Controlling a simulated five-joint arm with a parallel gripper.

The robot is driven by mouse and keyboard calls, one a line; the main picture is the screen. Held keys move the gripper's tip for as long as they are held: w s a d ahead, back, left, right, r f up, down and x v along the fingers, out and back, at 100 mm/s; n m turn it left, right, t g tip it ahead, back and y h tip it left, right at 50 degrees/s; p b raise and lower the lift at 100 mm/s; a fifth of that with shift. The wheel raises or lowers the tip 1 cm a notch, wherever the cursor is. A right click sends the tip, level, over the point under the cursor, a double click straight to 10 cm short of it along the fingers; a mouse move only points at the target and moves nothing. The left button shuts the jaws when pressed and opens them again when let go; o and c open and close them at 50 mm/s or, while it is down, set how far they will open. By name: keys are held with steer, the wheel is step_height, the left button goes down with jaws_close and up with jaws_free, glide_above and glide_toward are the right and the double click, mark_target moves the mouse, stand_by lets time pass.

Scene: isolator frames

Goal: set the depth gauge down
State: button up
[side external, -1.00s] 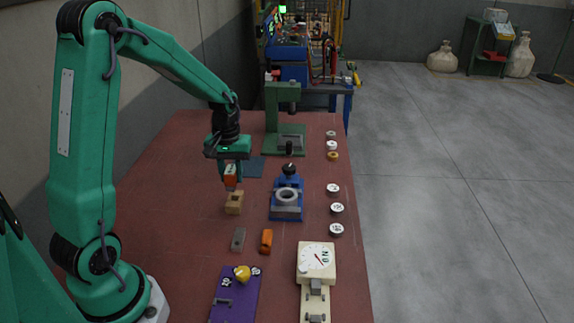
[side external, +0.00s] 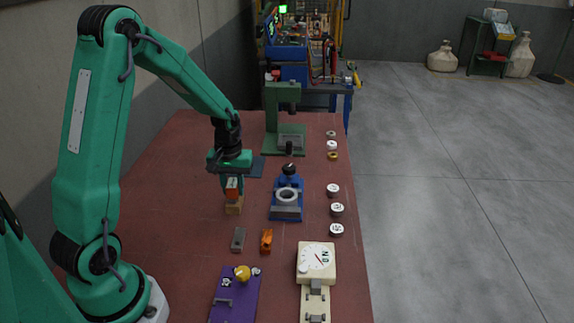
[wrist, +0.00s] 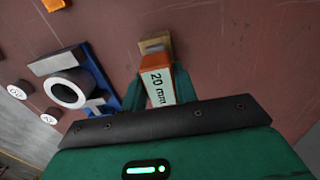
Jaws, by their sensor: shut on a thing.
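The depth gauge (side external: 232,184) is an orange block with a white face reading "20 mm", which shows in the wrist view (wrist: 158,88). My gripper (side external: 232,189) is shut on it, with a green finger on each side in the wrist view (wrist: 157,95). The gauge hangs upright, its lower end right at the top of a small tan wooden block (side external: 234,207). That block also shows just beyond the gauge in the wrist view (wrist: 154,43). I cannot tell whether the gauge touches the block or enters its hole, as the gauge hides the block's top.
A blue fixture with a grey ring (side external: 287,198) stands right of the block. A grey piece (side external: 238,239) and an orange piece (side external: 266,241) lie nearer the camera. A green press (side external: 283,135) stands behind. A dial device (side external: 316,262) and purple plate (side external: 236,292) lie in front.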

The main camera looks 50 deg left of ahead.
mark_target(232, 183)
steer(key=shift+f, duration=0.2)
steer(key=o, duration=1.1)
step_height(232, 183, up, 13)
steer(key=shift+f, duration=0.1)
stand_by(0.4)
